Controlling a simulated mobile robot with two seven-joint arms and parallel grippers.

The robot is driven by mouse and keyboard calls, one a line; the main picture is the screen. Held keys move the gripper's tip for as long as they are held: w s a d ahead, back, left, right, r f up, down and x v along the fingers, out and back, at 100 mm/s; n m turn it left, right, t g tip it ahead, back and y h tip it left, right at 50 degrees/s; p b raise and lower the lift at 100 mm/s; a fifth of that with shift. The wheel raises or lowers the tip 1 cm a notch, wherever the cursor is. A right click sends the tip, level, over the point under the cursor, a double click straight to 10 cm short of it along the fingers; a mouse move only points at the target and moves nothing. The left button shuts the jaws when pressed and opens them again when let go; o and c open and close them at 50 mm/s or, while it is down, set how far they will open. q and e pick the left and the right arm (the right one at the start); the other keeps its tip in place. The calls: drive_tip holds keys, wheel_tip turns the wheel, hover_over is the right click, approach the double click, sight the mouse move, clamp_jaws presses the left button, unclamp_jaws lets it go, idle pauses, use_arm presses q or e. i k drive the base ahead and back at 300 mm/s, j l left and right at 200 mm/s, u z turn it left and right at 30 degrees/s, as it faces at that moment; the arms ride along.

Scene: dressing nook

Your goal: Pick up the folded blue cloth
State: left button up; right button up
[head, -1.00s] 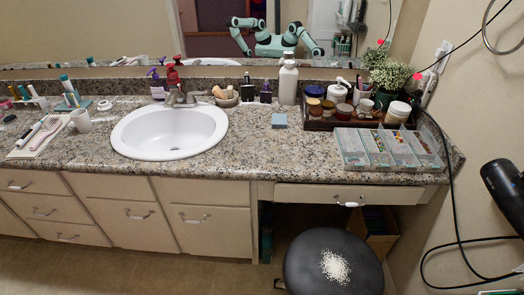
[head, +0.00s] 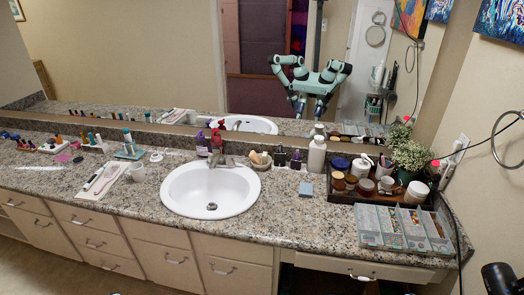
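The folded blue cloth (head: 306,189) is a small flat blue-grey square. It lies on the speckled granite counter (head: 285,215), right of the sink and just left of the dark tray. Nothing covers it and nothing touches it from above. Neither of my grippers shows directly in the head view. My teal and white arms appear only as a reflection in the mirror, pointing downward, and the grippers there are too small to read.
A white sink (head: 210,189) is left of the cloth. Behind the cloth stand dark bottles (head: 296,160) and a white bottle (head: 316,156). Right are a dark tray (head: 338,198) of jars and a divided bead organizer (head: 403,228). The counter in front of the cloth is clear.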

sight(306, 189)
drive_tip(key=i+j, duration=0.1)
drive_tip(key=j, duration=1.2)
drive_tip(key=j+z, duration=0.15)
drive_tip(key=z, duration=0.25)
drive_tip(key=j+z, duration=0.1)
drive_tip(key=z, duration=0.35)
drive_tip(key=j+z, duration=0.1)
drive_tip(key=z, duration=1.45)
drive_tip(key=u, duration=1.35)
drive_tip(key=k, duration=0.05)
